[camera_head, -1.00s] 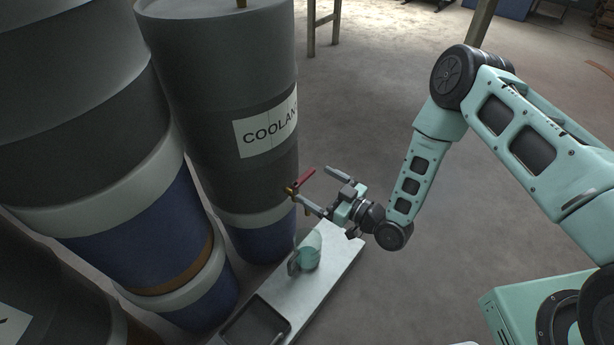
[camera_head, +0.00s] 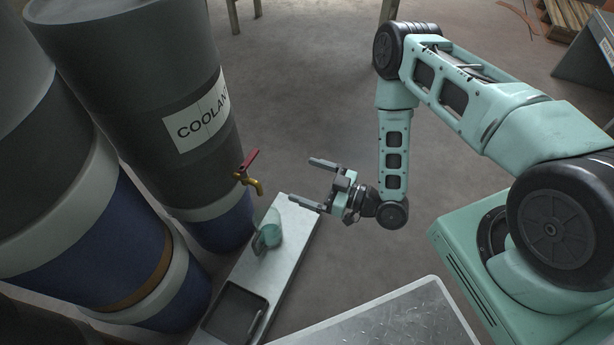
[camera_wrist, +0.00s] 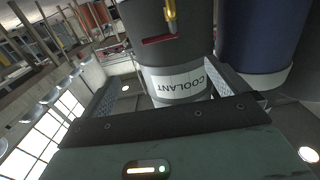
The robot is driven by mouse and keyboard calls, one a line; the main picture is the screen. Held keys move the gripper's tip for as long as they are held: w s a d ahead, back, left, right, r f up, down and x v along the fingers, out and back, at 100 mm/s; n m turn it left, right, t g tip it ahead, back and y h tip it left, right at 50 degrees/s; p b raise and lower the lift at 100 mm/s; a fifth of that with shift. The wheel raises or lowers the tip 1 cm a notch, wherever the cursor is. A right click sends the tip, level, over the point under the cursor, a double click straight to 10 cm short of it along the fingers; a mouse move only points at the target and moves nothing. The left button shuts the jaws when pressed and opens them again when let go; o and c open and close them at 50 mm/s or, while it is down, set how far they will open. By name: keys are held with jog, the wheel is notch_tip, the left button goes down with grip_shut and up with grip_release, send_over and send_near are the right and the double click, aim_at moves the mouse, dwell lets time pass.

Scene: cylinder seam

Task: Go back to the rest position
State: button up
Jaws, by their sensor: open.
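My gripper (camera_head: 306,182) is open and empty in the head view. Its two fingers point left toward the coolant drum (camera_head: 165,115), with a gap of floor between them and the drum's tap (camera_head: 250,180). The tap is brass with a red handle. In the wrist view the drum's COOLANT label (camera_wrist: 178,84) appears upside down between the fingers, and the tap (camera_wrist: 170,14) shows at the top with its red handle. My arm is bent, with the forearm hanging down to the wrist.
A low metal bench (camera_head: 287,258) stands below the gripper, bearing a translucent teal jug (camera_head: 268,232) near the tap and a dark tray (camera_head: 236,312). More drums (camera_head: 110,240) stand at the left. Open floor (camera_head: 310,90) lies beyond the gripper.

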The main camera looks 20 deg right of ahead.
jog(key=w+a+r+n+g+h, duration=0.1)
jog(key=w+a+r+g+h, duration=0.25)
jog(key=r, duration=0.25)
jog(key=w+a+r+n+g+h, duration=0.1)
jog(key=w+a+r+g+h, duration=0.1)
jog(key=a+r+g+h, duration=0.3)
jog(key=s+d+r+m+g+h+p, duration=0.1)
jog(key=s+d+r+m+g+h, duration=0.15)
jog(key=s+r, duration=0.9)
jog(key=s+d+r+m+g+h, duration=0.1)
jog(key=s+d+r+g, duration=0.15)
jog(key=s+r, duration=0.85)
notch_tip(320, 180, up, 24)
jog(key=s+p, duration=0.2)
jog(key=p, duration=2.5)
jog(key=shift+s+f+t, duration=0.15)
jog(key=shift+f+t, duration=0.1)
jog(key=shift+t, duration=0.2)
